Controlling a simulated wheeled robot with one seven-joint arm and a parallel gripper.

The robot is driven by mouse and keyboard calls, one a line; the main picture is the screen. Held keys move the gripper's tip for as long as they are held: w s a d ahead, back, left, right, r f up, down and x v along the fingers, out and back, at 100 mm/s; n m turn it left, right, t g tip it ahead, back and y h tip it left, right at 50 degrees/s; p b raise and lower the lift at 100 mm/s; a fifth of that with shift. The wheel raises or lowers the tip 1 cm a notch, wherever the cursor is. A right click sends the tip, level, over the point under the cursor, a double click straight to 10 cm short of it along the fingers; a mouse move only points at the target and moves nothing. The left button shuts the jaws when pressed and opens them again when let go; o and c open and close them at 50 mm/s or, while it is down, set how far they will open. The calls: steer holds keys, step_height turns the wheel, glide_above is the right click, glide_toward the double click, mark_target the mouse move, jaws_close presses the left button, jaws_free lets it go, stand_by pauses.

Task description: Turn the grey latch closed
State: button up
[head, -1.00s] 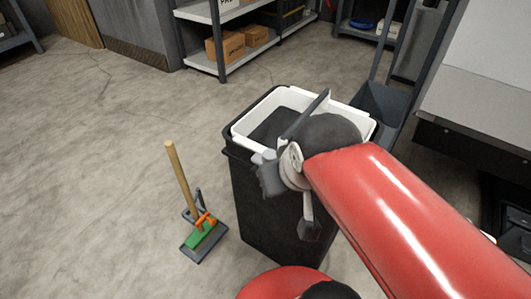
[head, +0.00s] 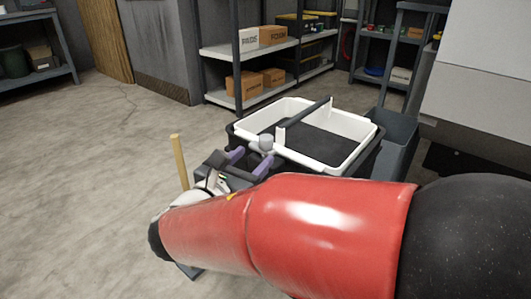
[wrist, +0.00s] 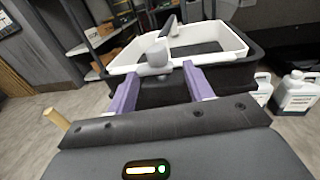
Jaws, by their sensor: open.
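The grey latch (head: 266,142) shows as a rounded light-grey knob at the near side of the bin's white rim (head: 350,122). In the wrist view the latch (wrist: 157,55) stands upright in front of the rim. My gripper (head: 250,160) is open, its two purple fingers reaching toward the latch. In the wrist view my gripper (wrist: 158,70) has one finger on each side of the latch's lower part; I cannot tell whether either touches it. A dark grey bar (head: 305,112) crosses the top of the bin behind the latch. My red arm hides the bin's lower front.
A wooden handle (head: 179,160) stands left of my gripper. A dark grey container (head: 397,130) is right of the bin. Shelves with cardboard boxes (head: 243,84) are behind. White bottles (wrist: 296,92) stand on the right in the wrist view. The floor at left is clear.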

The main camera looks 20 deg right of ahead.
mark_target(262, 145)
steer(key=shift+w, duration=0.3)
steer(key=b+x, duration=0.1)
steer(key=x, duration=0.6)
steer(key=shift+w+d+r, duration=0.1)
steer(key=shift+r, duration=0.05)
steer(key=c, duration=1)
